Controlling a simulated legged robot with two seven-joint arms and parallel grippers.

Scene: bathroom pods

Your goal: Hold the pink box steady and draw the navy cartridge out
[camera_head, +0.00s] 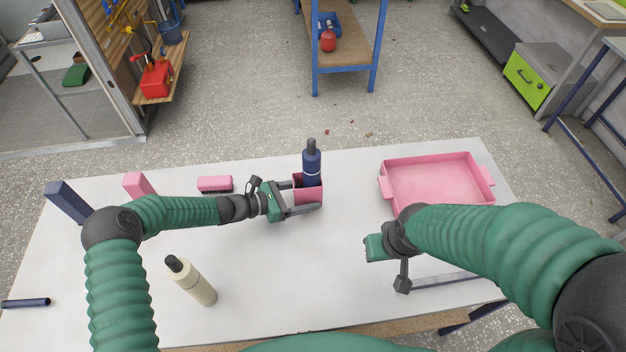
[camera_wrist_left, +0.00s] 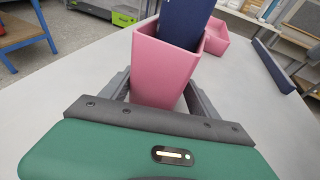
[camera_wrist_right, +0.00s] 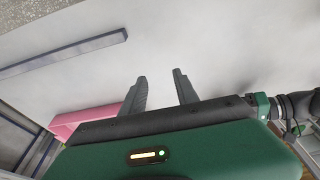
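The pink box (camera_head: 308,195) is a small open-topped holder standing upright on the white table. The navy cartridge (camera_head: 311,165), bottle-shaped with a dark cap and pale ring, stands upright in it, its lower part hidden. My left gripper (camera_head: 306,198) is shut on the box, one finger along each side. In the left wrist view the box (camera_wrist_left: 163,72) sits between the fingers, with the navy cartridge (camera_wrist_left: 186,20) rising from its mouth. My right gripper (camera_wrist_right: 160,78) is open and empty over bare table, right of the box; its fingers are hidden in the head view.
A pink tray (camera_head: 435,183) lies empty at the right. A cream bottle (camera_head: 192,281), a pink block (camera_head: 214,184), another pink piece (camera_head: 138,186), a navy block (camera_head: 68,201) and a navy rod (camera_head: 26,303) are at the left. A grey strip (camera_head: 446,281) lies at the front right.

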